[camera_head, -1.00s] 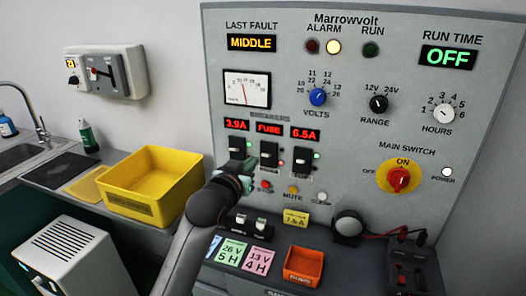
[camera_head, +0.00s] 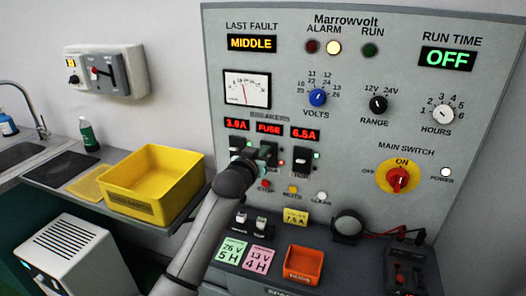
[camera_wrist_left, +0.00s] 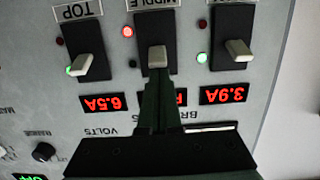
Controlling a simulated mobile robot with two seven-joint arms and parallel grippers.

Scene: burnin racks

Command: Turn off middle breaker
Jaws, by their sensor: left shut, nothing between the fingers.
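The middle breaker (camera_head: 269,150) is a black switch plate under the red "FUSE" display, partly hidden by my arm. In the left wrist view, which is upside down, the middle breaker plate (camera_wrist_left: 156,29) has a grey lever (camera_wrist_left: 158,57) and a red light beside it. My left gripper (camera_head: 254,158) is shut and empty at the panel. In the wrist view its fingertips (camera_wrist_left: 158,73) are right at the middle lever's end; I cannot tell if they touch. My right gripper is not in view.
The "TOP" breaker (camera_wrist_left: 84,52) and the 3.9A breaker (camera_wrist_left: 234,40) flank the middle one, each with a green light. Stop, mute and clear buttons sit below. A yellow bin (camera_head: 150,207) and an orange tray (camera_head: 303,279) stand nearby.

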